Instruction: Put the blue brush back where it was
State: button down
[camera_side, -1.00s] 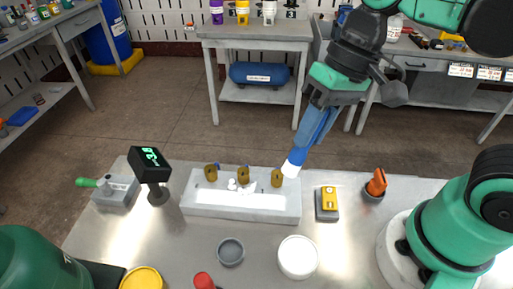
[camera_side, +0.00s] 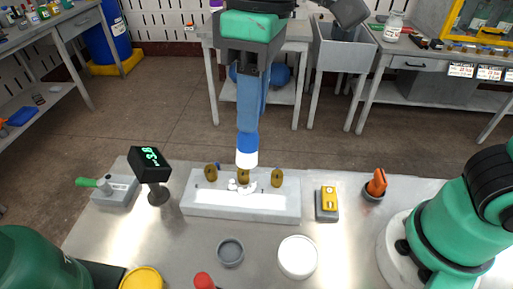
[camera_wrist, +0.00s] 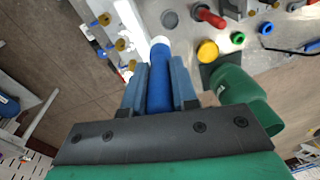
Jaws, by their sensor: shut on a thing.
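My gripper (camera_side: 249,122) is shut on the blue brush (camera_side: 247,145), which hangs nearly upright with its white tip down. The tip is at the middle brass piece (camera_side: 243,178) of the pale block (camera_side: 240,208), over or just behind it. I cannot tell whether they touch. White lumps or foam lie on the block just below the tip. In the wrist view, the brush (camera_wrist: 160,88) sits between my two blue fingers, its white end pointing away from my gripper.
Brass pieces stand left (camera_side: 210,173) and right (camera_side: 277,178) on the block. Around it are a green-digit display (camera_side: 150,157), a yellow device (camera_side: 328,200), an orange-handled item (camera_side: 377,183), a grey cup (camera_side: 230,252) and a white round container (camera_side: 298,257).

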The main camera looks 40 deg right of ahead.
jog(key=s+a+r+n+h, duration=0.1)
jog(key=a+r+n, duration=0.1)
jog(key=a+n, duration=0.25)
jog(key=shift+m, duration=0.35)
jog(key=f, duration=1.9)
jog(key=shift+a+f, duration=0.25)
jog(key=shift+a, duration=0.15)
jog(key=shift+f, duration=0.15)
jog(key=c, duration=0.7)
grip_release()
